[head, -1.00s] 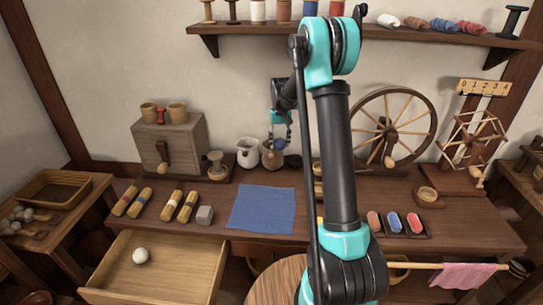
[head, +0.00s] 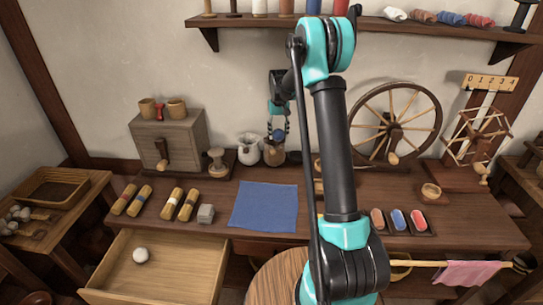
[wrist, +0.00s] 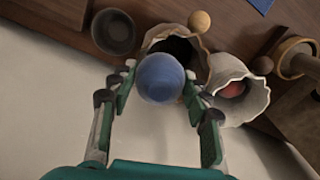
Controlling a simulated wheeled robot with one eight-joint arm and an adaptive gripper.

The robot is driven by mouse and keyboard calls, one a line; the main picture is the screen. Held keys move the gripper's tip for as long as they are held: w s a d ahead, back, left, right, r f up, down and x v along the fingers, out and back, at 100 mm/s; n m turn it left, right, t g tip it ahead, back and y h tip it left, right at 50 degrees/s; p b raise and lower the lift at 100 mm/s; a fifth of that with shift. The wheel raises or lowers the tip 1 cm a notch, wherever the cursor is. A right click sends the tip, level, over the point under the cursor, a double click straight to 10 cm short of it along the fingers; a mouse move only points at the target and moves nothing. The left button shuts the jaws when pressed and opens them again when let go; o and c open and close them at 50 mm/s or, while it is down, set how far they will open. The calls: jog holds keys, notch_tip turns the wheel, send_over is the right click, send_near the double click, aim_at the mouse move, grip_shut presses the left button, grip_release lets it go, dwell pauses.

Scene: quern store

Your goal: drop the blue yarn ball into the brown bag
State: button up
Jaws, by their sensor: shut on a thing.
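My gripper (wrist: 158,85) is shut on the blue yarn ball (wrist: 160,78), held between its fingertips. In the head view the blue ball (head: 278,134) hangs just above the brown bag (head: 274,156), with my gripper (head: 278,130) pointing down. The brown bag stands upright and open on the table near the wall. In the wrist view the ball covers part of the brown bag's dark opening (wrist: 183,50). The ball appears to be outside the bag, over or near its mouth.
A white bag (head: 248,150) with a reddish thing inside stands beside the brown bag. A dark bowl (wrist: 113,32) is on its other side. A yellowish ball (wrist: 200,21) and a brownish ball (wrist: 262,65) lie nearby. A blue cloth (head: 265,207) lies in front.

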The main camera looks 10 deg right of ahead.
jog(key=shift+f, duration=0.2)
jog(key=o, duration=1.2)
jog(key=shift+o, duration=0.2)
jog(key=shift+r, duration=0.15)
notch_tip(320, 180, up, 12)
